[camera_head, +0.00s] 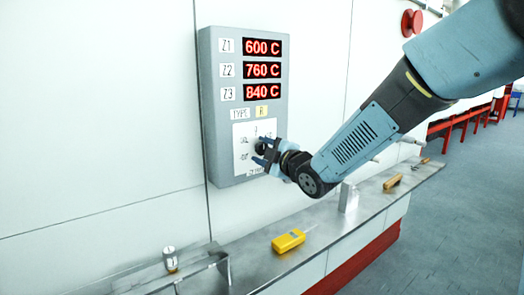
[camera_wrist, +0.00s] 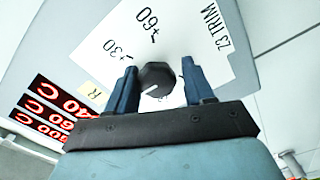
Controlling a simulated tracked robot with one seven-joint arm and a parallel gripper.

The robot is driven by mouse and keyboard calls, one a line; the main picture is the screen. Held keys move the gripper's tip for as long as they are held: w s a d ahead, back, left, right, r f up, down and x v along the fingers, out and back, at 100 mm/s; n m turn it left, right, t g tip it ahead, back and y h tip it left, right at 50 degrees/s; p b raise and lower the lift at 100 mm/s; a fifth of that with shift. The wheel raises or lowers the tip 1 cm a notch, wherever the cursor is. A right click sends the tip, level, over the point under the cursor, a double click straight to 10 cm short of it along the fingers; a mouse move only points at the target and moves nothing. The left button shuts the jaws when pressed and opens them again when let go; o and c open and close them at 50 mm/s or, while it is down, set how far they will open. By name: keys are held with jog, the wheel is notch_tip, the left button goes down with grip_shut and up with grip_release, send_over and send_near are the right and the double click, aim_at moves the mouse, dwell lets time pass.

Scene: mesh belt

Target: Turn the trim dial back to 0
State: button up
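The trim dial is a dark faceted knob (camera_wrist: 158,75) on a white label plate (camera_wrist: 190,50), marked Z3 TRIM, on the grey control panel (camera_head: 215,110). In the wrist view its white pointer line runs to the lower left, away from the visible +30 and 60 marks. The 0 mark and the mark it points at are hidden behind my gripper in that view. My gripper (camera_wrist: 160,82) is at the panel with one finger on each side of the knob. The knob is close to the left finger, and a narrow gap shows at the right finger. The head view (camera_head: 260,152) shows the fingers around the dial.
Red displays (camera_head: 262,70) read 600, 760 and 840 C. Below the panel, a metal ledge (camera_head: 330,232) holds a yellow handheld device (camera_head: 288,241), a small can (camera_head: 170,258) and an upright metal block (camera_head: 348,197). A red round button (camera_head: 411,22) is on the wall.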

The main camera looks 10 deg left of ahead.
jog(key=shift+o, duration=1.4)
jog(key=shift+r, duration=0.1)
jog(key=v, duration=1.3)
jog(key=shift+s+d, duration=0.2)
jog(key=shift+d, duration=0.15)
jog(key=d+m+h, duration=1.1)
jog(key=d+m, duration=0.2)
jog(key=d, duration=0.7)
jog(key=s+d+f+m+g+h, duration=0.1)
jog(key=s+d+m+g, duration=0.2)
jog(key=s, duration=0.5)
jog(key=s+d+f+m+g+h, duration=0.1)
jog(key=s+d+m+g, duration=0.2)
jog(key=s+d+m, duration=0.3)
jog(key=s, duration=0.3)
jog(key=shift+f+m+h, duration=0.3)
jog(key=shift+f+m, duration=0.1)
